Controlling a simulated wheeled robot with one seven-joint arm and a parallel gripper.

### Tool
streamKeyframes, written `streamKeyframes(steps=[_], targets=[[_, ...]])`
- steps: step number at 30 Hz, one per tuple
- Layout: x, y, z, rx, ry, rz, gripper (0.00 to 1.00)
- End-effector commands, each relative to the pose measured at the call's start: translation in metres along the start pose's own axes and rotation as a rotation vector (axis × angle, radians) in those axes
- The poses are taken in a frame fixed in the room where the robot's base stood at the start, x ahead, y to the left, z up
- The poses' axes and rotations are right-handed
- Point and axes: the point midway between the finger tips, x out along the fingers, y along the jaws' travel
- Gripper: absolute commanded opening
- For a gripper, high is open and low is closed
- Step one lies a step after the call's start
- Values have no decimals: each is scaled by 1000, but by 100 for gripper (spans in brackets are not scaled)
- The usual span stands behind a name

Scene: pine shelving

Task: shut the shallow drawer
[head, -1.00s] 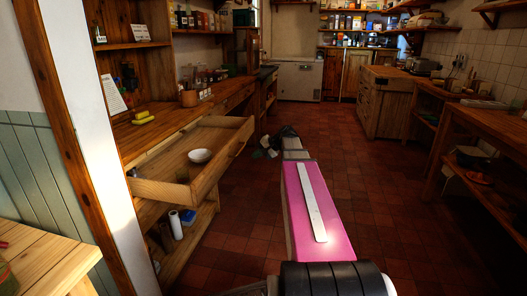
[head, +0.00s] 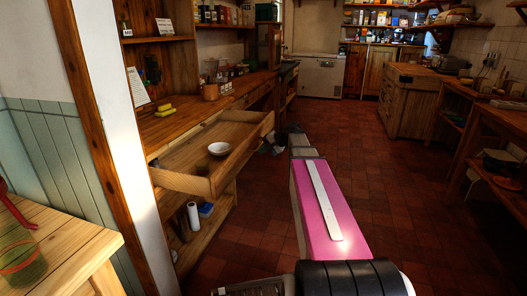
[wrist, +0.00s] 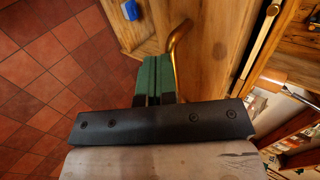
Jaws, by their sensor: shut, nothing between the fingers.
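The shallow drawer (head: 190,184) stands pulled out from under the wooden counter in the head view, with a white bowl (head: 219,148) in it. In the wrist view a wooden face (wrist: 215,35) fills the upper middle, with a curved brass handle (wrist: 178,45) on it. My gripper (wrist: 152,72) has its green fingers shut together with nothing between them. They are just left of the handle, close to the wood; I cannot tell whether they touch. In the head view my gripper is near the drawer's far front end, mostly hidden by my arm.
Beneath the drawer a lower shelf holds a white roll (head: 193,215) and a blue item (head: 206,210). A pale wooden table (head: 75,250) is at lower left, beside a wall post. The tiled floor (head: 345,130) is open ahead; a counter (head: 500,118) lines the right.

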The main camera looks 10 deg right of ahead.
Motion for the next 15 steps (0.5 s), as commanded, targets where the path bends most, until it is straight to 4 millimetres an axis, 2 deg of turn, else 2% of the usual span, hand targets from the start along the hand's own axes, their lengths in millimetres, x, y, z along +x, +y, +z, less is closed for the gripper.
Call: streamKeyframes(steps=[8,15], targets=[[29,-22,-1,-2,-2,0,0],[79,-60,-2,-2,-3,-1,0]])
